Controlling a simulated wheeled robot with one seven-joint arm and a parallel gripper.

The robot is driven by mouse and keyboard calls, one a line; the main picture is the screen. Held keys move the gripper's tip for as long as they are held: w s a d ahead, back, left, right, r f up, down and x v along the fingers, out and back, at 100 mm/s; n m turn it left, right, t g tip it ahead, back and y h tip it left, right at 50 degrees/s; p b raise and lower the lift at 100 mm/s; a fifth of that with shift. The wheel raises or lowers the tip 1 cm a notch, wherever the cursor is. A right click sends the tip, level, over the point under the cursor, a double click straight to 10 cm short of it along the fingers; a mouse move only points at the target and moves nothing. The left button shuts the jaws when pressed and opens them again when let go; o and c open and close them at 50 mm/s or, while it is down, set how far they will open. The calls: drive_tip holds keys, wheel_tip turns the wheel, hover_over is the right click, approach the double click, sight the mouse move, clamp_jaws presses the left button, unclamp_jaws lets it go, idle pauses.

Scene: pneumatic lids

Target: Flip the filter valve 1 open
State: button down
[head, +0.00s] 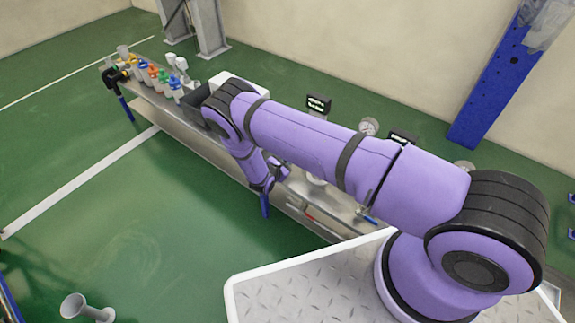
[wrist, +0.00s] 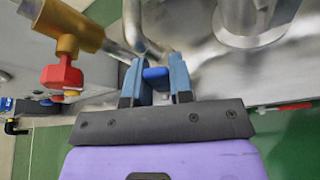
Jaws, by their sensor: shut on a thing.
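My gripper (wrist: 158,72) is in the middle of the wrist view, its two blue-grey fingers closed on a small blue handle (wrist: 156,74). The handle sits by a bent metal pipe (wrist: 135,28); how far it is turned is hard to tell. I cannot read a label that marks it as filter valve 1. In the head view, my arm reaches down to the near edge of the long metal bench (head: 180,125), and the fingertips are too small to make out clearly.
A brass fitting (wrist: 75,25) with a red knob (wrist: 62,75) is left of my fingers. A metal flange (wrist: 250,30) stands at the upper right, and a red lever (wrist: 292,107) lies beyond. Bottles with coloured caps (head: 153,71) stand at the bench's far end.

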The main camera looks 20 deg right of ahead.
drive_tip(key=shift+w+a+r+n+g+h, duration=0.1)
drive_tip(key=shift+w+a+n+g+h, duration=0.15)
drive_tip(key=shift+w+a+n+g, duration=0.35)
drive_tip(key=shift+w+a+r+n+g+h, duration=0.1)
drive_tip(key=shift+w+n+g+h, duration=0.25)
drive_tip(key=shift+n, duration=0.45)
drive_tip(key=shift+s, duration=0.1)
drive_tip(key=c, duration=1)
unclamp_jaws()
drive_tip(key=v, duration=1)
drive_tip(key=shift+s+a+r, duration=0.15)
drive_tip(key=shift+s+a, duration=0.05)
drive_tip(key=shift+a, duration=0.1)
drive_tip(key=shift+r, duration=0.1)
